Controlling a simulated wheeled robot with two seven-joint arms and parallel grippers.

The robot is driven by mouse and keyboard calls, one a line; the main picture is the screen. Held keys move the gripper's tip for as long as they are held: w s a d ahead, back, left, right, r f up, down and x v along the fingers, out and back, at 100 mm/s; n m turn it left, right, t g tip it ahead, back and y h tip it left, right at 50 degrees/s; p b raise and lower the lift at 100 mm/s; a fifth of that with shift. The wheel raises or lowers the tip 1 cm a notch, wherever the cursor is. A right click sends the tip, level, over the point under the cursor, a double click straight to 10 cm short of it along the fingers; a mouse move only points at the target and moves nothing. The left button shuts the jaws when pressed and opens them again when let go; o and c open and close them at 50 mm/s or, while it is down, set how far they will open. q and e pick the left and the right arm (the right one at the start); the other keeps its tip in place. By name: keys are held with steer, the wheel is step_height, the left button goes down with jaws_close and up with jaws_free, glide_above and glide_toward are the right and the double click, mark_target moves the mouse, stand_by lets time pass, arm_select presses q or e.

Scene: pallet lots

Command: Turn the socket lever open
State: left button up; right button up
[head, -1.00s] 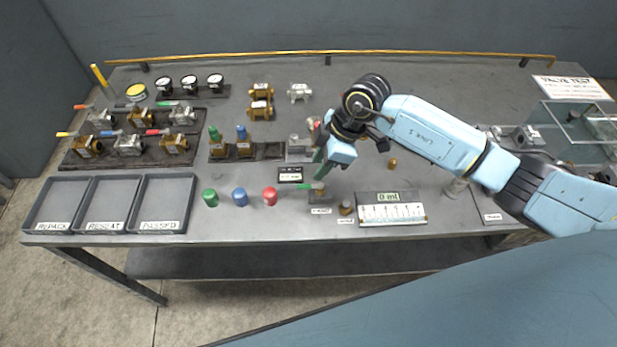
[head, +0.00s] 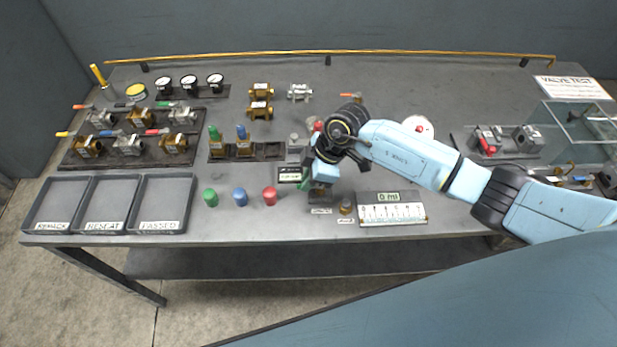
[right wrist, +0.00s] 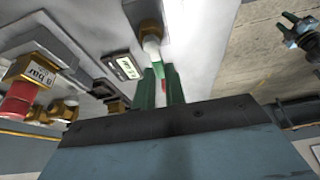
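The socket lever is green; in the right wrist view its green end (right wrist: 158,71) lies by my fingertips, joined to a pale hub on a brass fitting (right wrist: 148,31). In the head view my right gripper and wrist hide the lever, and only the front of the dark socket base (head: 320,200) shows. My right gripper (head: 311,190) points down over the socket. In the right wrist view its two green fingers (right wrist: 160,78) stand apart, on either side of the lever's end. I cannot tell whether they touch it.
Green (head: 210,197), blue (head: 240,196) and red (head: 269,196) caps stand left of the socket. A small display (head: 290,174) is behind it. A readout reading 0 ml (head: 389,197) stands to the right. Three trays (head: 130,228) lie at the front left.

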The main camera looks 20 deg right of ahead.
jaws_close()
steer(key=shift+s+n+g+p, duration=0.2)
steer(key=shift+n+g+p, duration=0.2)
steer(key=shift+n, duration=0.6)
steer(key=n, duration=0.1)
steer(key=n+g, duration=0.1)
steer(key=shift+s+n, duration=0.3)
steer(key=shift+s, duration=0.05)
steer(key=n, duration=0.2)
steer(key=s+n+g, duration=0.1)
steer(key=n, duration=0.1)
steer(key=shift+d+n+g, duration=0.15)
steer(key=shift+n+g, duration=0.15)
steer(key=n, duration=0.1)
steer(key=n+g+h, duration=0.1)
steer(key=n, duration=0.1)
steer(key=s+n+b, duration=0.1)
steer(key=shift+d+n+h, duration=0.3)
steer(key=shift+d, duration=0.1)
steer(key=shift+s+d+n+g+h+b, duration=0.15)
steer(key=shift+n+h+b, duration=0.15)
steer(key=shift+n, duration=0.4)
steer(key=shift+d+n+g+h+b, duration=0.15)
steer(key=shift+n+g+b, duration=0.1)
steer(key=shift+n, duration=0.45)
steer(key=shift+s+d+n+g+h+b, duration=0.15)
steer(key=shift+n+h+b, duration=0.15)
steer(key=shift+n, duration=0.4)
steer(key=shift+w, duration=0.1)
